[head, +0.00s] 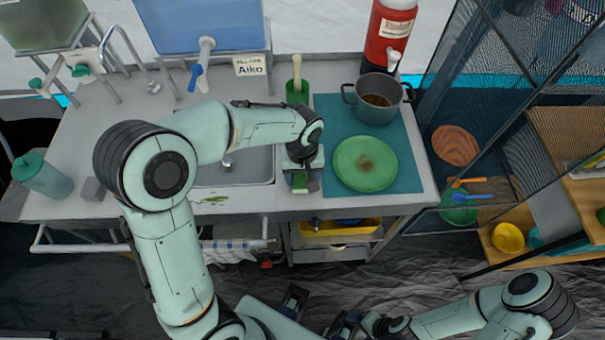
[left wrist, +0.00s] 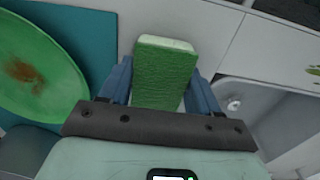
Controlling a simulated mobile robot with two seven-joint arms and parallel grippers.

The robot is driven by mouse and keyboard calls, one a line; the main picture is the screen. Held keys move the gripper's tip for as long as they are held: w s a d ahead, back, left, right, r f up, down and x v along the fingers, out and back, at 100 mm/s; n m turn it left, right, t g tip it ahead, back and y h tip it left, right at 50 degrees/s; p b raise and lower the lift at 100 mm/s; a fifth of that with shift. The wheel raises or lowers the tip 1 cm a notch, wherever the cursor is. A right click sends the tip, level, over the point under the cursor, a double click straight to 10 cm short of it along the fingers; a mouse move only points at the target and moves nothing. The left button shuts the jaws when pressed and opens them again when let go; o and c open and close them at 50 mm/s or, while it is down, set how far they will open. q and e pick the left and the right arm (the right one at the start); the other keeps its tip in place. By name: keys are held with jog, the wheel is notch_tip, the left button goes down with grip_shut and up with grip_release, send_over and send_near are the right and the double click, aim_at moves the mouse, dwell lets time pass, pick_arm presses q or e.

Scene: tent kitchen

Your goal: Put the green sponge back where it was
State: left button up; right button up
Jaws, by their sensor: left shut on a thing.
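The green sponge (left wrist: 165,75) is between the two blue fingers of my left gripper (left wrist: 160,85) in the left wrist view. Its face is green and its far edge is pale. In the head view my left gripper (head: 303,183) points down over the counter between the sink and the teal mat, and the sponge (head: 299,184) shows as a small green patch there. I cannot tell whether the sponge touches the counter. My right gripper (head: 345,325) is low at the bottom of the head view, away from the counter; its fingers are not clear.
A green plate (head: 365,164) with a brown stain lies on the teal mat (head: 405,184), with a grey pot (head: 376,98) behind it. The sink (head: 235,168) is left of my left gripper. A green cup (head: 297,91) stands behind it. A grey block (head: 93,189) sits far left.

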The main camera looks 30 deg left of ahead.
aim_at(303, 176)
pick_arm(q)
jog(key=shift+f, duration=0.1)
jog(key=o, duration=0.9)
jog(key=shift+o, duration=0.2)
notch_tip(303, 176, up, 12)
jog(key=p, duration=0.1)
jog(key=shift+r+p, duration=0.2)
jog(key=shift+p, duration=0.1)
